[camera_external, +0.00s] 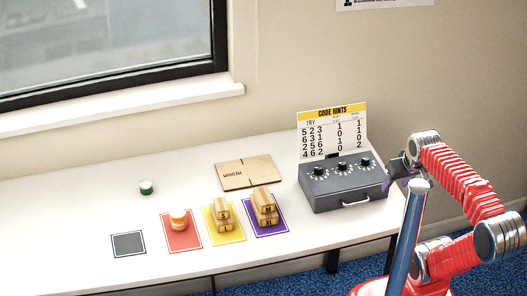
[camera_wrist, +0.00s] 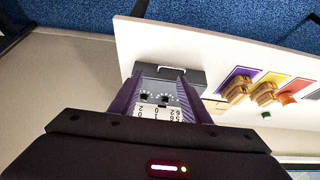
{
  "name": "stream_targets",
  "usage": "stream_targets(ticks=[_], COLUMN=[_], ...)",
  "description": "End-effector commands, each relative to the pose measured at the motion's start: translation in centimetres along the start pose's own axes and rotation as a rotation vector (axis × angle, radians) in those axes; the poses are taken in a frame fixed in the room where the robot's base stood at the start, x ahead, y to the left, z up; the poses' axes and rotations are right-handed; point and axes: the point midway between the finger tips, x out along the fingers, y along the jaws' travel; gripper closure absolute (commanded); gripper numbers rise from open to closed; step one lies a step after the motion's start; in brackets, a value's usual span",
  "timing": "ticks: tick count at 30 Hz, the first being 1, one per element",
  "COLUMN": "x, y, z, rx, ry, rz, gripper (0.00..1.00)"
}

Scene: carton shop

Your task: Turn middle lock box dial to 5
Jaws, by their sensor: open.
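The dark grey lock box (camera_external: 343,190) stands at the table's right end, a white handle on its front. Three dials sit on its sloped top; the middle dial (camera_external: 341,166) is between the other two. Their settings are too small to read. My gripper (camera_external: 393,172) is at the box's right end, above table height, and apart from the dials as far as I can tell. In the wrist view, my gripper's purple fingers (camera_wrist: 160,82) are open and empty, with the box (camera_wrist: 172,74) seen between them. Two dials show there; part of the box is hidden by the fingers.
A code hints card (camera_external: 332,130) stands behind the box. Left of the box lie a flat carton (camera_external: 248,172) and purple (camera_external: 276,228), yellow (camera_external: 234,236), red (camera_external: 185,245) and grey (camera_external: 128,244) mats, several holding blocks.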

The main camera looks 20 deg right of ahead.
Motion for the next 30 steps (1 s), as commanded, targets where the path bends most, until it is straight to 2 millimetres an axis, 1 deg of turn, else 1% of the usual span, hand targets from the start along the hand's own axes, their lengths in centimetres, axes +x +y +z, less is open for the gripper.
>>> stream_targets(ticks=[4, 8, 14, 19, 23, 30], x=[1.5, 2.7, 4.0, 5.2, 6.2, 8.4], y=[-0.2, -0.4, -0.8, -1.2, -1.6, -2.3], z=[0.3, -0.6, -3.4, -6.0, -8.0, -12.0], rx=[-0.006, -0.013, -0.017, 0.039, 0.118, 0.327], ry=[-0.057, -0.1, -0.154, -0.199, -0.234, -0.294], rz=[-0.003, -0.006, -0.009, -0.006, 0.004, 0.039], gripper=[0.57, 0.57, 0.57, 0.57, 0.57, 0.57])
